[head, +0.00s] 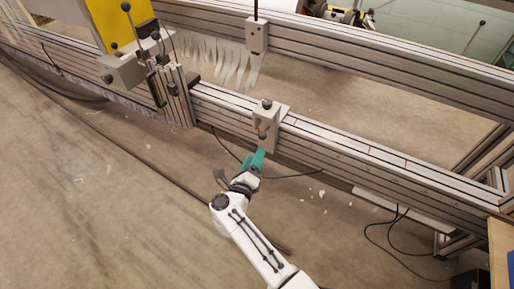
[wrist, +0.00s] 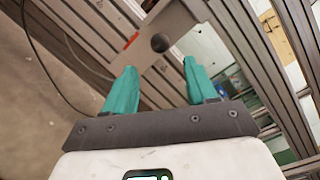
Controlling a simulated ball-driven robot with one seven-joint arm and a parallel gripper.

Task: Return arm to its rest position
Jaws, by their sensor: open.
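My gripper (head: 258,158) has teal fingers and is at the end of my white arm, in the middle of the head view. It is just in front of and below a grey bracket with a dark ball knob (head: 267,104) on the front rail. In the wrist view the two teal fingers (wrist: 158,75) stand apart with nothing between them. The bracket plate (wrist: 155,65) with its dark round knob shows beyond the fingertips. I cannot tell from these views whether the fingertips touch the bracket.
Front rail (head: 350,150) and rear rail (head: 380,65) of aluminium profile run across the view. A yellow panel (head: 118,22) and clamps stand at upper left. White strips (head: 222,60) hang from behind. Black cables (head: 375,235) lie on the floor. The floor at left (head: 80,190) is mostly open.

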